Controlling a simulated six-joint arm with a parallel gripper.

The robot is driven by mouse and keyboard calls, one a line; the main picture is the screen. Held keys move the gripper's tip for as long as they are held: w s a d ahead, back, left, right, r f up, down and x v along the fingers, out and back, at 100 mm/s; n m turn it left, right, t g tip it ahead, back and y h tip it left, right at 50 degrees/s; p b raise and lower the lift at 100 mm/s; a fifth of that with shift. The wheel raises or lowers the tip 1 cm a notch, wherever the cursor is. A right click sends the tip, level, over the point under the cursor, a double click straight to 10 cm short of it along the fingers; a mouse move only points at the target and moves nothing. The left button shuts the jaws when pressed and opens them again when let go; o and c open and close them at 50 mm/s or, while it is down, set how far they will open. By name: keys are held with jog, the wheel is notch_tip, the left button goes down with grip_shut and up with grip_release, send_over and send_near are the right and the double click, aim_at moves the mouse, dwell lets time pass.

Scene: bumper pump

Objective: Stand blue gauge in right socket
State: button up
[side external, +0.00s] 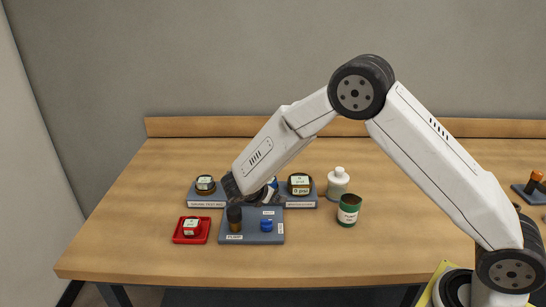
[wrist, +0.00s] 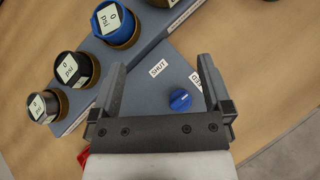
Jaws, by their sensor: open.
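The blue gauge (wrist: 113,22), with a white "0 psi" face, sits on a blue-grey rack (wrist: 150,32) at the top of the wrist view. In the side view the blue gauge (side external: 273,183) is mostly hidden behind my gripper. My gripper (wrist: 162,64) is open, its fingers apart with nothing between them, and points down over a blue-grey panel (wrist: 160,95). The blue gauge lies beyond the left fingertip, clear of it. I cannot make out the right socket in either view.
Two dark gauges (wrist: 75,70) (wrist: 43,107) stand beside the blue one. The panel has a blue knob (wrist: 180,99). A red tray (side external: 205,238) holds another gauge. A white bottle (side external: 338,184) and a green can (side external: 348,210) stand right.

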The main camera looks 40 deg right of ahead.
jog(key=s+r+m+y, duration=0.2)
jog(key=s+m+y, duration=0.3)
jog(key=s+m, duration=0.4)
jog(key=s+a+r+m+y, duration=0.1)
jog(key=s+m+y, duration=0.4)
jog(key=s+m, duration=0.5)
jog(key=s+r, duration=0.1)
jog(key=s, duration=0.2)
jog(key=shift+a+r, duration=0.15)
jog(key=shift+a, duration=0.15)
